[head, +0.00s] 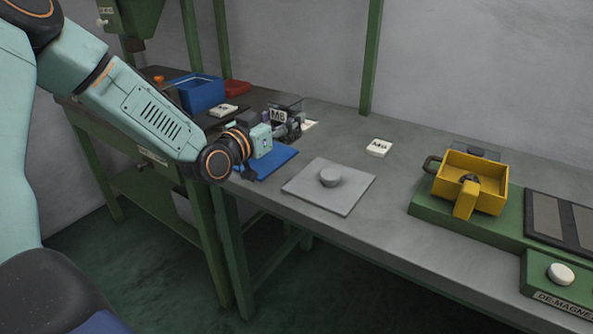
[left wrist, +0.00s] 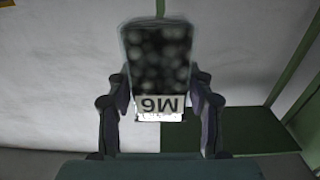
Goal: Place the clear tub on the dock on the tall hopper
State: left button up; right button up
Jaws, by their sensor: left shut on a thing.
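The clear tub (left wrist: 158,45) holds dark contents and carries a white "M6" label, upside down in the left wrist view. In the head view the tub (head: 290,104) is small and partly hidden by the gripper. My left gripper (head: 285,126) is shut on it, with a finger on each side in the left wrist view (left wrist: 160,108). The tub appears held above the bench behind a blue mat. A tall green hopper (head: 132,14) is at the upper left, cut off by the frame. I cannot make out its dock. My right gripper is not in view.
A blue bin (head: 201,92) and a red item (head: 236,87) stand at the back left. A grey plate with a knob (head: 350,191), a white label (head: 379,147) and a yellow tray (head: 487,180) lie to the right. Green posts (head: 371,60) rise behind the bench.

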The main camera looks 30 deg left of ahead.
pick_arm(q)
jog(key=f, duration=0.2)
jog(key=a+f+b, duration=0.1)
jog(key=f, duration=0.1)
jog(key=a+f+b, duration=0.1)
jog(key=f, duration=0.1)
jog(key=shift+w+f, duration=0.25)
jog(key=shift+f, duration=0.15)
jog(key=shift+d+f, duration=0.1)
jog(key=shift+f, duration=0.1)
jog(key=shift+d, duration=0.3)
jog(key=shift+s+d+f+b, duration=0.15)
jog(key=shift+s+f+b, duration=0.1)
jog(key=shift+b, duration=0.1)
jog(key=f, duration=0.1)
jog(key=f+b, duration=0.1)
jog(key=shift+a+f, duration=0.25)
jog(key=shift+f, duration=0.1)
jog(key=shift+w+a+f, duration=0.15)
jog(key=shift+f, duration=0.15)
jog(key=shift+d+r, duration=0.15)
jog(key=shift+d, duration=0.05)
jog(key=o, duration=1.2)
jog(key=shift+d+r, duration=0.1)
jog(key=o, duration=0.3)
jog(key=shift+a, duration=0.2)
jog(key=shift+o, duration=0.2)
jog(key=shift+d, duration=0.1)
